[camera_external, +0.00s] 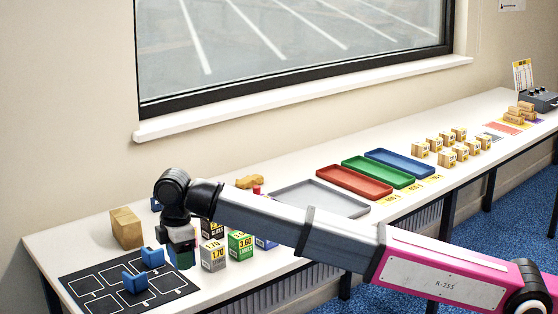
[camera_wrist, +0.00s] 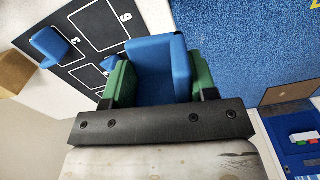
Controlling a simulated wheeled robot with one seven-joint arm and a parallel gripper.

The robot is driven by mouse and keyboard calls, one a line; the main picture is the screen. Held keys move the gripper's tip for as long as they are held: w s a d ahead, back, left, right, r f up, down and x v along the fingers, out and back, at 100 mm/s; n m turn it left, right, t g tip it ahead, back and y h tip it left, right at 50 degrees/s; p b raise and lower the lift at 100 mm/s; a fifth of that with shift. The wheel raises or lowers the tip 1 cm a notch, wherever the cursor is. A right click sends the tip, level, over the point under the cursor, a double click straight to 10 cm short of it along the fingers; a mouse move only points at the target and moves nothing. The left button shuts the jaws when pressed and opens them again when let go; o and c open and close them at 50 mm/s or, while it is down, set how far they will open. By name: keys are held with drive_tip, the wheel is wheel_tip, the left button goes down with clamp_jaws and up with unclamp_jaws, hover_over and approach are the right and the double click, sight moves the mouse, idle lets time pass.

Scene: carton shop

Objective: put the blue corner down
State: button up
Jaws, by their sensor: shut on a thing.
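My gripper (camera_wrist: 162,88) has green finger pads and is shut on a blue corner (camera_wrist: 160,65), an L-shaped piece, in the wrist view. In the external view my gripper (camera_external: 183,256) is low, at the right side of the black mat (camera_external: 90,272) with white outlined cells. The held corner is mostly hidden there, and I cannot tell whether it touches anything. Two other blue corners stand on the mat, one nearer the back (camera_external: 152,257) and one nearer the front (camera_external: 134,283). The wrist view shows numbered cells on the mat (camera_wrist: 97,28).
A wooden block (camera_external: 126,228) stands behind the mat. Price-marked boxes, including a green one (camera_external: 240,245), stand close to the right of my gripper. A grey tray (camera_external: 320,198) and red (camera_external: 354,182), green (camera_external: 378,172) and blue (camera_external: 399,163) trays lie farther right.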

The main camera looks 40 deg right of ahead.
drive_tip(key=w+a+r+n, duration=0.15)
drive_tip(key=w+r, duration=0.25)
drive_tip(key=w, duration=0.9)
drive_tip(key=w+a+r+n, duration=0.15)
drive_tip(key=w+r, duration=0.25)
drive_tip(key=w, duration=1)
drive_tip(key=m, duration=0.1)
hover_over(122, 216)
wheel_tip(122, 216, down, 7)
drive_tip(key=shift+s+r, duration=0.1)
drive_tip(key=shift+f, duration=0.25)
drive_tip(key=shift+d+f, duration=0.1)
drive_tip(key=shift+f, duration=1.8)
drive_tip(key=shift+f, duration=0.1)
drive_tip(key=o, duration=0.9)
